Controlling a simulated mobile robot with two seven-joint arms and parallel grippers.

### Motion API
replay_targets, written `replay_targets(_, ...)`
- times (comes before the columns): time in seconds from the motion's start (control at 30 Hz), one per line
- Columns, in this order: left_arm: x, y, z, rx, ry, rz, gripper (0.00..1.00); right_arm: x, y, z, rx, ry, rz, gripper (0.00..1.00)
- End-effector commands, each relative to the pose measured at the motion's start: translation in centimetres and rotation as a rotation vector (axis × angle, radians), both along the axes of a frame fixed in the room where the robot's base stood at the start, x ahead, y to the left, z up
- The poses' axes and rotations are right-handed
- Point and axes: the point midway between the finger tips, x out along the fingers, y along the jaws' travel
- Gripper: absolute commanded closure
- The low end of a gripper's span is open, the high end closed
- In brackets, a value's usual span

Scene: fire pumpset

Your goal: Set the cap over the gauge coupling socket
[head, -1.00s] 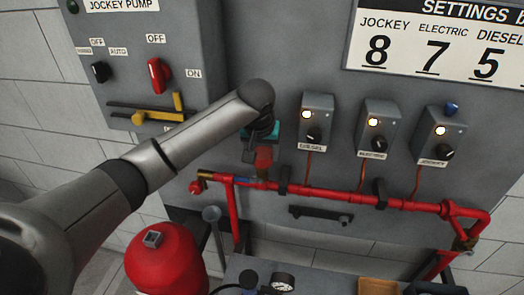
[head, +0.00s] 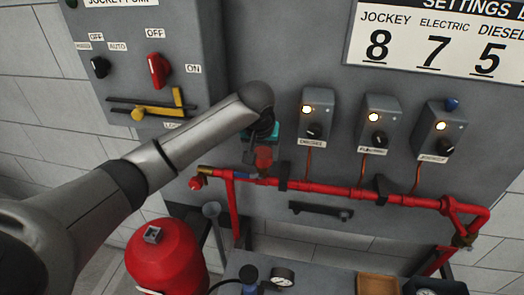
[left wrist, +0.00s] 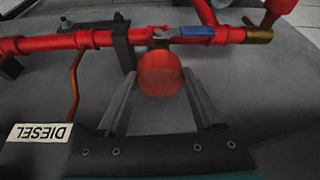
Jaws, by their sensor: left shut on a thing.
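My left gripper (head: 256,150) is in front of the grey panel, just above the red pipe (head: 330,190). It is shut on a red, slightly see-through cap (head: 264,156). In the left wrist view the cap (left wrist: 160,76) sits between the two fingertips (left wrist: 160,88), close to the pipe (left wrist: 55,42). A blue valve handle (left wrist: 197,32) lies along the pipe beside it. I cannot make out the coupling socket; the cap and gripper cover that stretch of pipe. I cannot tell whether the cap touches anything there. My right gripper is not in view.
Three grey switch boxes with lit lamps, the nearest being the diesel box (head: 317,115), stand right of my gripper. A black pipe bracket (left wrist: 122,47) is close to the cap. A red tank (head: 166,262) stands lower left.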

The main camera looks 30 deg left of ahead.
Motion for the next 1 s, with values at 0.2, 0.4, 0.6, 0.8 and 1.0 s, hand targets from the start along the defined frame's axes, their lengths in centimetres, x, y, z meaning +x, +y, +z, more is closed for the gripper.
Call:
replay_targets(0.2, 0.0, 0.0, 0.0, -0.001, -0.001, 0.000, 0.94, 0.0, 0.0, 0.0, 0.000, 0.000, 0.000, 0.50)
replay_targets(0.4, 0.0, 0.0, 0.0, 0.000, -0.001, 0.000, 0.18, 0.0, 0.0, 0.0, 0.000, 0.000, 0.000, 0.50)
replay_targets(0.6, 0.0, 0.0, 0.0, 0.000, -0.001, 0.000, 0.00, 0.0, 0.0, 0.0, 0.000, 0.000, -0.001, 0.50)
replay_targets(0.8, 0.0, 0.0, 0.0, 0.000, 0.000, 0.000, 0.00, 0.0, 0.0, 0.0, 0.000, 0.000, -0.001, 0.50)
replay_targets(1.0, -0.5, -0.2, 1.5, 0.000, -0.003, 0.000, 0.00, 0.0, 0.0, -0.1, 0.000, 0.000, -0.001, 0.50)
